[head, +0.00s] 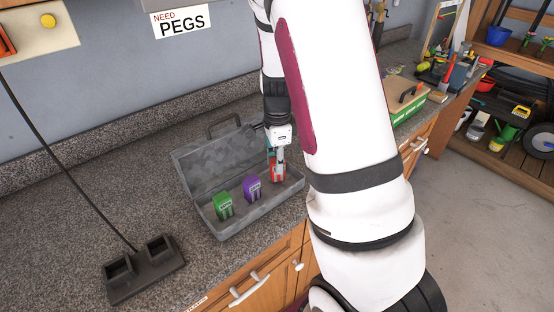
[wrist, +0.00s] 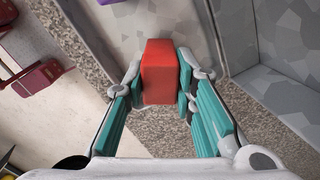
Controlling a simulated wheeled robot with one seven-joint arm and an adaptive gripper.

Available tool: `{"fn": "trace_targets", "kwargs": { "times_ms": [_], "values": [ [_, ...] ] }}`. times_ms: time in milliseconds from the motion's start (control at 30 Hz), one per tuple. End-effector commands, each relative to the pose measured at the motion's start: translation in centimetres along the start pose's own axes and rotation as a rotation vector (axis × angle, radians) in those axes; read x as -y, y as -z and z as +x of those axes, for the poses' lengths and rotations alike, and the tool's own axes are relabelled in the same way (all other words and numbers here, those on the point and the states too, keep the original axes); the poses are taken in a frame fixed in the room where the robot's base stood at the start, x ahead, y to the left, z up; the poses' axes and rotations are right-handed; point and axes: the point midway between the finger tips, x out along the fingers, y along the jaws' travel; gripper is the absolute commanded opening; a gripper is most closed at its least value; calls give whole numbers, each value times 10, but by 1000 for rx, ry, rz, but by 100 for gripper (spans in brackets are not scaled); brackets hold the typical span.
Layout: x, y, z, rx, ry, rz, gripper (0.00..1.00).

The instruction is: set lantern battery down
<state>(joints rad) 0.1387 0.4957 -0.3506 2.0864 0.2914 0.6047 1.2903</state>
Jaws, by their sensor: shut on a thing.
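A red lantern battery (head: 277,172) is between the fingers of my gripper (head: 278,152), at the right end of an open grey case (head: 247,225). In the wrist view the red block (wrist: 160,72) fills the gap between the teal finger pads of my gripper (wrist: 160,88), which are shut on it. I cannot tell whether its underside touches the case floor. A green battery (head: 223,206) and a purple battery (head: 252,189) stand in the case, left of the red one. The case lid is tilted back towards the wall.
The case stands on a speckled counter (head: 90,210). A black two-socket dock (head: 145,270) with a cable lies left of it. A green-sided box (head: 408,106) stands to the right, behind my arm.

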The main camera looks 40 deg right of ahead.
Motion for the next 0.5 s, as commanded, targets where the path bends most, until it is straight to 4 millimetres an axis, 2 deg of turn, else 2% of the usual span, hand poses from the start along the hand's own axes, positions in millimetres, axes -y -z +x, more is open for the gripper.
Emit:
{"fn": "trace_targets", "kwargs": {
  "times_ms": [200, 500],
  "values": [
    [0, 0, 10, 0, 0, 0, 0],
    [0, 0, 10, 0, 1, 0, 0]
  ]
}}
